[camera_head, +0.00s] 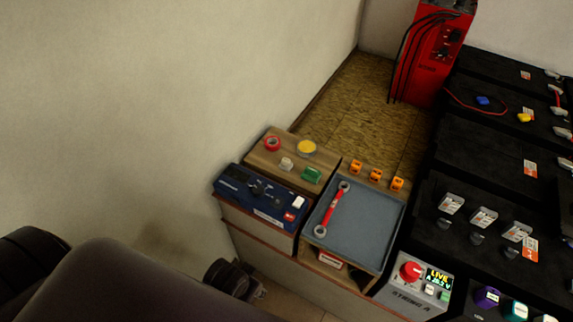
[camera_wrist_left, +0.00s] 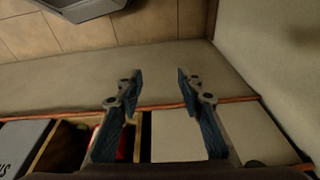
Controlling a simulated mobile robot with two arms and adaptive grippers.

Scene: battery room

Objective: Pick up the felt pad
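No thing can be identified with certainty as the felt pad. A flat grey-blue sheet (camera_head: 362,226) lines the shallow wooden tray on the bench, and a red double-ended wrench (camera_head: 334,208) lies along its left side. My left gripper (camera_wrist_left: 159,88) is open in the left wrist view, with nothing between its fingers. In the head view the left gripper (camera_head: 236,280) is low in front of the bench, left of the tray and apart from it, partly hidden by my dark arm. My right gripper is not in view.
A blue device (camera_head: 262,196) stands left of the tray. Behind it, a wooden board (camera_head: 262,158) holds a red ring, yellow disc, white piece and green block. Orange clips (camera_head: 376,174) line the tray's back. Black batteries (camera_head: 480,150) and a control box (camera_head: 415,285) stand right.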

